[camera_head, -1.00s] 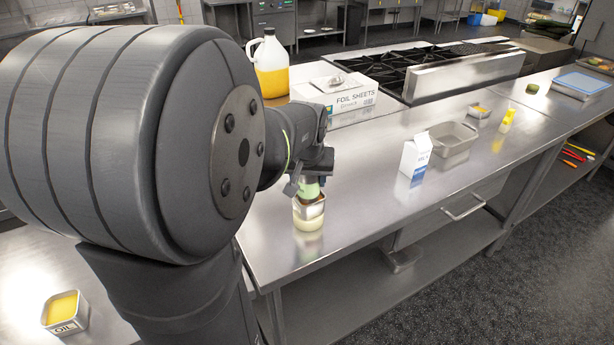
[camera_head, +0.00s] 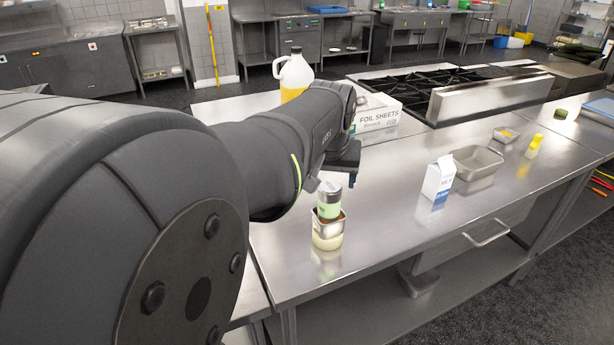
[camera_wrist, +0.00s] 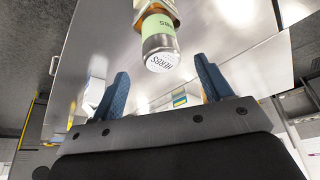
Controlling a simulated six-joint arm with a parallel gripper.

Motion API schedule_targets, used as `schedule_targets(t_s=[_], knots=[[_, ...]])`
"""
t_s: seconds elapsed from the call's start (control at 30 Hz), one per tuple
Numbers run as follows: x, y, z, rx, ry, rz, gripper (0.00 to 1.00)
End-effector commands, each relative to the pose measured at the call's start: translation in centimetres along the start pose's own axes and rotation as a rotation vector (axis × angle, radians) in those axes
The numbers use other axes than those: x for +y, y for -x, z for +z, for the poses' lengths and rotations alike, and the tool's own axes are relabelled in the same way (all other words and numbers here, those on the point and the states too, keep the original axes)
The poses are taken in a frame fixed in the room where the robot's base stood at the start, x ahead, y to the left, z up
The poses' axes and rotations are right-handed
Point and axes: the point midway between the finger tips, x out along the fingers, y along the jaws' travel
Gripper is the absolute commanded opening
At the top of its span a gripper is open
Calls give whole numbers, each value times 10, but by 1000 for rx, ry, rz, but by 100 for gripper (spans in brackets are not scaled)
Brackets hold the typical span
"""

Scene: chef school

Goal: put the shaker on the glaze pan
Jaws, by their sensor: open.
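The shaker (camera_head: 329,203) has a green label and a silver cap. In the head view my gripper (camera_head: 342,172) is just behind and above the shaker, mostly hidden by my wrist.
A milk carton (camera_head: 438,180) and an empty metal pan (camera_head: 478,163) stand to the right. A foil sheets box (camera_head: 378,115) and a yellow jug (camera_head: 294,76) are behind my arm. The counter between the shaker and carton is clear.

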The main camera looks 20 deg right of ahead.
Motion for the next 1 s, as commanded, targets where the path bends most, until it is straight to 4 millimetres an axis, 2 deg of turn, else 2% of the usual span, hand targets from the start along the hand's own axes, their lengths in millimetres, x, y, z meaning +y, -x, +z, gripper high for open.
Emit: schedule_targets(t_s=[0.1, 0.2, 0.63, 0.83, 1.0], knots=[[0, 19, 0, 3, 0, 1, 72], [0, 28, 0, 1, 0, 0, 72], [0, 32, 0, -1, 0, 0, 72], [0, 16, 0, -4, 0, -1, 72], [0, -15, 1, -5, 0, -1, 72]])
